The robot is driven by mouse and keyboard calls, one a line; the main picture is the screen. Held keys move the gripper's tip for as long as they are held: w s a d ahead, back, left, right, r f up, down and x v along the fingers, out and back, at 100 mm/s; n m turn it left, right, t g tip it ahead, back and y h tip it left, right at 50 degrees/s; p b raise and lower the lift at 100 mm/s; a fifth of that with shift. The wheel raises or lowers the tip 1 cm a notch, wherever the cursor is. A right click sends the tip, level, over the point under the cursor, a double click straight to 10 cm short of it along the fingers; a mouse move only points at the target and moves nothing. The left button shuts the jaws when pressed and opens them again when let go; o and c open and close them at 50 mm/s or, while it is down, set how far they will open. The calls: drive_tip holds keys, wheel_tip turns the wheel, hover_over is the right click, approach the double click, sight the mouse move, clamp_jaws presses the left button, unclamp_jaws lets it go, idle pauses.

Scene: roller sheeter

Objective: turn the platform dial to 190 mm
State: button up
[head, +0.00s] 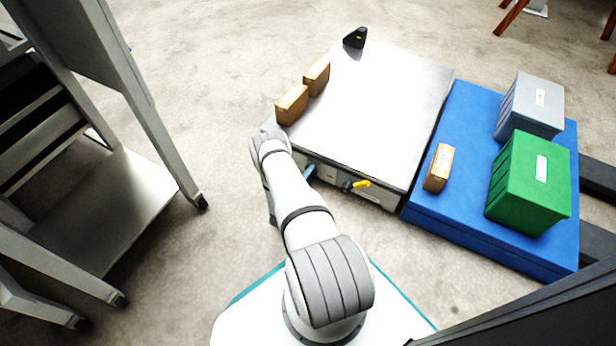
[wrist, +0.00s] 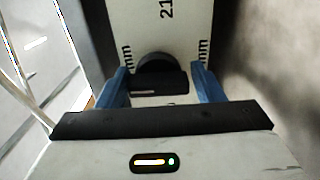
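The platform dial (wrist: 160,75) is a black round knob with a bar grip, on a pale scale plate (wrist: 185,25) in the wrist view. Printed "mm" marks stand left and right of it, and a number beginning "21" stands above, cut off by the frame edge. My gripper (wrist: 160,70) is open, with one blue finger on each side of the dial. A small gap seems to show at the right finger; contact is unclear. In the head view my gripper (head: 309,173) is at the front panel of the steel-topped platform (head: 385,105), and the arm hides the dial.
A yellow handle (head: 357,184) sticks out right of my gripper. A blue platform (head: 450,215) on the right carries a green crate (head: 528,185) and a grey crate (head: 530,105). A metal rack (head: 115,200) stands left.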

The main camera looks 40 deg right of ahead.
drive_tip(key=o, duration=0.3)
drive_tip(key=shift+w, duration=0.2)
drive_tip(key=shift+o, duration=0.2)
drive_tip(key=shift+r, duration=0.1)
drive_tip(key=shift+a, duration=0.3)
drive_tip(key=p+v, duration=0.2)
drive_tip(key=v, duration=0.5)
drive_tip(key=shift+s+a+p, duration=0.1)
drive_tip(key=shift+s+p, duration=0.05)
drive_tip(key=shift+p, duration=0.25)
